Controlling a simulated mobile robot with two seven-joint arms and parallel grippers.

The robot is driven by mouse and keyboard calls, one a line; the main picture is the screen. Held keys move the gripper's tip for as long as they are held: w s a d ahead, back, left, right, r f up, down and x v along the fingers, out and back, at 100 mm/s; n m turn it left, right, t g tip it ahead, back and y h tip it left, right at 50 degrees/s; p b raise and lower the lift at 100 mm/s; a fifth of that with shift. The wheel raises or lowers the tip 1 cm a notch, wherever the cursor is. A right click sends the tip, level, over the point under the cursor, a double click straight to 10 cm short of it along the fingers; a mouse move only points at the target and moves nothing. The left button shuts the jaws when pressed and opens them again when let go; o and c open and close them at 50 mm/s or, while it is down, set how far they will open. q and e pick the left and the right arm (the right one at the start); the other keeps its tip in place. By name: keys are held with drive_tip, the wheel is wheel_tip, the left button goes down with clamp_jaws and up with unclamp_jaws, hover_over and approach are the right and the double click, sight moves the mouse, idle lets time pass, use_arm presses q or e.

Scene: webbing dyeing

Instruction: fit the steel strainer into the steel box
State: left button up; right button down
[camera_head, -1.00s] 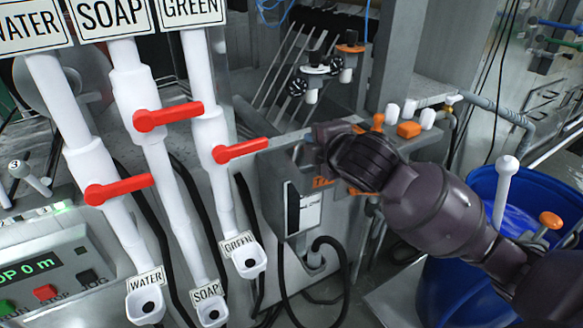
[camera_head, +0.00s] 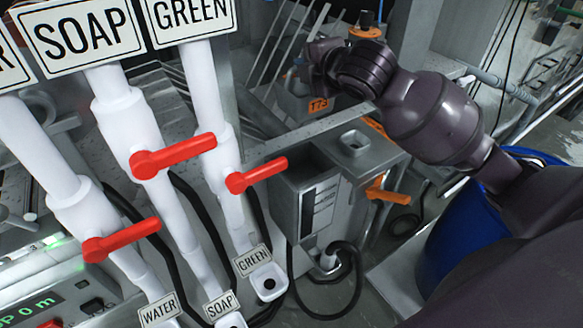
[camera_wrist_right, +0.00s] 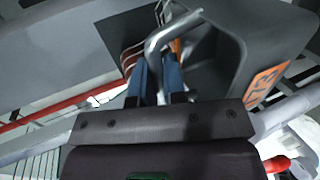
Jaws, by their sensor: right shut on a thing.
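My right gripper (camera_wrist_right: 157,82) is shut on the bent grey handle of the steel strainer, a grey tub-like piece (camera_wrist_right: 228,60) with an orange tag. In the head view the strainer (camera_head: 292,104) hangs beneath my right gripper (camera_head: 322,72), partly hidden by it, with its orange tag facing front. The steel box (camera_head: 284,208) stands lower, nearer the front, with a dark open top and a gauge strip on its right side. The strainer is above and behind the box, apart from it as far as I can tell. My left gripper is not in view.
White pipes with red lever valves (camera_head: 174,155) stand left of the box. A steel bench block (camera_head: 358,146) with a square socket and an orange handle (camera_head: 388,195) is to its right. A blue drum (camera_head: 462,232) stands at the right. Black hoses (camera_head: 346,262) run below.

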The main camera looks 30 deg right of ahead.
sight(294, 88)
drive_tip(key=shift+w+f, duration=0.1)
drive_tip(key=shift+f, duration=0.1)
drive_tip(key=f, duration=0.4)
drive_tip(key=shift+s+f, duration=0.25)
drive_tip(key=shift+s, duration=0.1)
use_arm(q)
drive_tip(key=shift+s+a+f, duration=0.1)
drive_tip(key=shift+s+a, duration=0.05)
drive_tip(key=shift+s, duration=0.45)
use_arm(e)
wheel_tip(294, 88, down, 15)
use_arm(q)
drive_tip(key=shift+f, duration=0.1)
use_arm(e)
drive_tip(key=shift+w+f, duration=0.1)
drive_tip(key=shift+f, duration=0.4)
drive_tip(key=c, duration=1.2)
unclamp_jaws()
